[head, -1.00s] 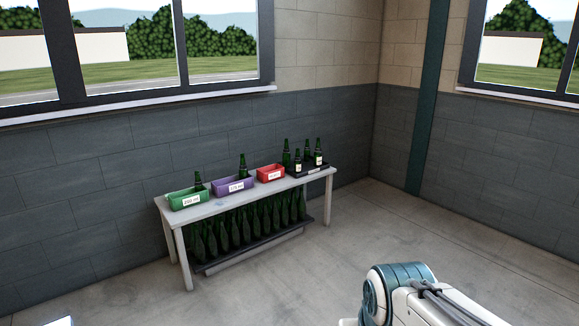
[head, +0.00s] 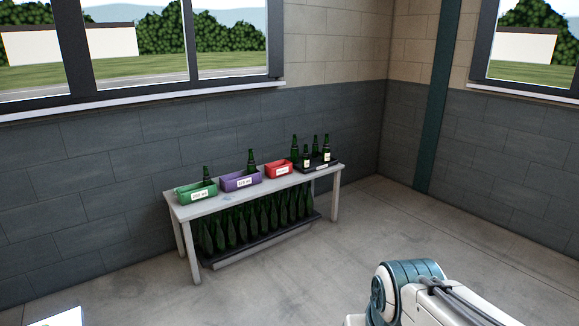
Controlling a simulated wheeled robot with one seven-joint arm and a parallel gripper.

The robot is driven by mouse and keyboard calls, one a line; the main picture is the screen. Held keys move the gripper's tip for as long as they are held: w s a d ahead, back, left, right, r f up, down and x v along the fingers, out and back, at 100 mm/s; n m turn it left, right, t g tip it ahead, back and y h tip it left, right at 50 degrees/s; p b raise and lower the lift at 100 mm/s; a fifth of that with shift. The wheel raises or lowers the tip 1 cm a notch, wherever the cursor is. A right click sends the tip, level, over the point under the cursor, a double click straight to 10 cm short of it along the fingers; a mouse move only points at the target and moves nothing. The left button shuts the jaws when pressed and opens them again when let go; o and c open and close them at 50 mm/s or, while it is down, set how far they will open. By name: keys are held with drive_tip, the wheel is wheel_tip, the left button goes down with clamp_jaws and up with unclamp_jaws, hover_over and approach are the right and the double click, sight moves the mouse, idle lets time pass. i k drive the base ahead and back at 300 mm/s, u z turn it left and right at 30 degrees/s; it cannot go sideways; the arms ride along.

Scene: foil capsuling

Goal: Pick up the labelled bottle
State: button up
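Green bottles stand at the right end of a light grey table (head: 195,213) by the wall. Two of them carry a pale label: a front-left bottle (head: 306,155) and a front-right bottle (head: 327,150). They stand upright with plain-looking bottles (head: 315,142) on or by a dark tray (head: 322,166) with a white tag. At this distance I cannot read the labels. My gripper is out of view; only a white and teal part of my arm shows at the lower right, well apart from the table.
Green (head: 196,193), purple (head: 240,181) and red (head: 279,169) bins stand on the table; a bottle rises at the green and at the purple one. Several bottles fill the lower shelf (head: 265,245). The concrete floor (head: 330,265) before the table is clear.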

sight(305, 162)
drive_tip(key=z, duration=0.4)
drive_tip(key=i, duration=1.4)
drive_tip(key=z, duration=0.5)
drive_tip(key=i, duration=3.55)
drive_tip(key=u, duration=1.4)
drive_tip(key=i, duration=1.5)
drive_tip(key=u, duration=0.7)
